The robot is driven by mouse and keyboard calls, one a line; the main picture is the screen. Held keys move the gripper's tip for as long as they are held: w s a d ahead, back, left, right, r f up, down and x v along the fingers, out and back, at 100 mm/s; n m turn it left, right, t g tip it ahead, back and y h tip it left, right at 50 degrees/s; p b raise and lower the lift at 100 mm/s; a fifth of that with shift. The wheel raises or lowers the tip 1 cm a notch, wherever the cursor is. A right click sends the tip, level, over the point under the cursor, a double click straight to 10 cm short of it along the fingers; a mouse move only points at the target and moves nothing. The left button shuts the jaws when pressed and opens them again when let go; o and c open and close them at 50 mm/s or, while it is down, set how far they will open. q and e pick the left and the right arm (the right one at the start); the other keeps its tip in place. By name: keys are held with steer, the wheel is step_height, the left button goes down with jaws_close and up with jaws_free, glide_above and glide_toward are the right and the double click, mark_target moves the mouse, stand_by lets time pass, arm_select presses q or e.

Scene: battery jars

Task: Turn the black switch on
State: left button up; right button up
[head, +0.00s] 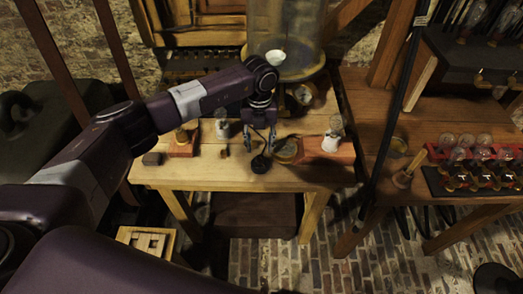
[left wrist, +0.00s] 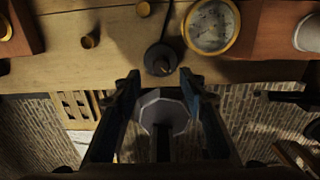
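The black switch (head: 261,163) is a small round black base with a short lever, near the front edge of the wooden table (head: 220,178). A dark cord runs from it. In the left wrist view the switch (left wrist: 161,58) lies just beyond my fingertips, centred between them. My left gripper (head: 259,143) is above and slightly behind the switch in the head view, pointing down. Its two fingers are apart and empty, also in the left wrist view (left wrist: 159,82). I cannot tell whether either finger touches the switch. My right gripper is not in view.
A round brass-rimmed gauge (left wrist: 211,26) lies close to the right of the switch. Wooden blocks with bulbs stand left (head: 184,146) and right (head: 338,150). A small brass cup (left wrist: 90,41) is left. A large glass jar (head: 287,35) stands behind. Bare tabletop lies left of the switch.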

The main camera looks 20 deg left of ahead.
mark_target(260, 157)
arm_select(q)
step_height(260, 157, down, 5)
steer(key=shift+r+p, duration=0.1)
steer(key=shift+p, duration=0.4)
steer(key=shift+f, duration=0.4)
jaws_close()
